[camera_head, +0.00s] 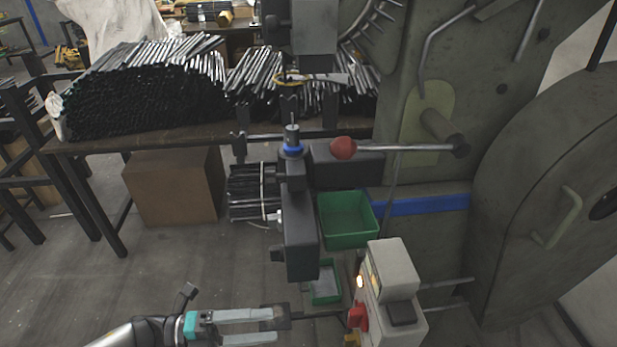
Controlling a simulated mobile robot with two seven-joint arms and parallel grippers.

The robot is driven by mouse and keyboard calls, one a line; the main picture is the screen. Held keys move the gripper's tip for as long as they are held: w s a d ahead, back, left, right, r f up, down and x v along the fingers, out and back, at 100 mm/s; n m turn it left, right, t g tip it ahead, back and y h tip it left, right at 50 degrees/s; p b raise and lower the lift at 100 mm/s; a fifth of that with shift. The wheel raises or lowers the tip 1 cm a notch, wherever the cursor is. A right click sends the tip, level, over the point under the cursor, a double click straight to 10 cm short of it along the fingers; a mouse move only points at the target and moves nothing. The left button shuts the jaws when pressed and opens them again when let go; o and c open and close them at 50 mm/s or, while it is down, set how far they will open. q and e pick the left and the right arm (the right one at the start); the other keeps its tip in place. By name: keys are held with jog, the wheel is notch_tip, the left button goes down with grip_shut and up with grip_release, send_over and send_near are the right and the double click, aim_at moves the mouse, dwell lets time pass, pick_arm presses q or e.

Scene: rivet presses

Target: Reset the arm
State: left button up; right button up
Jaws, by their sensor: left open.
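My left arm (140,333) comes in from the lower left in the head view. Its gripper (277,327) is open, with its two pale fingers apart, and I see nothing held between them. It points right, low in the picture, toward the press control box and its red knob. A dark part lies just beyond the upper fingertip; I cannot tell whether they touch. My right gripper is not in view.
The rivet press (430,90) has a red-knobbed lever (400,148). A control box (392,290) with a red knob (358,318) stands right of the gripper. A table (100,146) bears dark rods (150,95).

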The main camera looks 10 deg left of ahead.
pick_arm(q)
jog(key=w+a+f+n+t+y+p, duration=0.35)
jog(key=n+t+y+p, duration=0.3)
jog(key=n, duration=0.45)
jog(key=s+a+f+n+g+y+p, duration=0.2)
jog(key=s+a+f+n+y+p, duration=0.2)
jog(key=f+n+y+p, duration=0.4)
jog(key=s+d+f+n+g+y, duration=0.1)
jog(key=s+f+n+g, duration=0.2)
jog(key=s, duration=0.6)
jog(key=s+d+f+n+g+p, duration=0.1)
jog(key=s+f+n+g, duration=0.1)
jog(key=s, duration=0.7)
jog(key=s+d+f+n+g+y+p, duration=0.1)
jog(key=s+f+n+g, duration=0.2)
jog(key=s, duration=0.5)
jog(key=n+g, duration=0.1)
jog(key=n, duration=0.1)
jog(key=shift+s+d+f+n+y, duration=0.25)
jog(key=shift+s+f+n+y, duration=0.05)
jog(key=shift+s+n+y, duration=0.1)
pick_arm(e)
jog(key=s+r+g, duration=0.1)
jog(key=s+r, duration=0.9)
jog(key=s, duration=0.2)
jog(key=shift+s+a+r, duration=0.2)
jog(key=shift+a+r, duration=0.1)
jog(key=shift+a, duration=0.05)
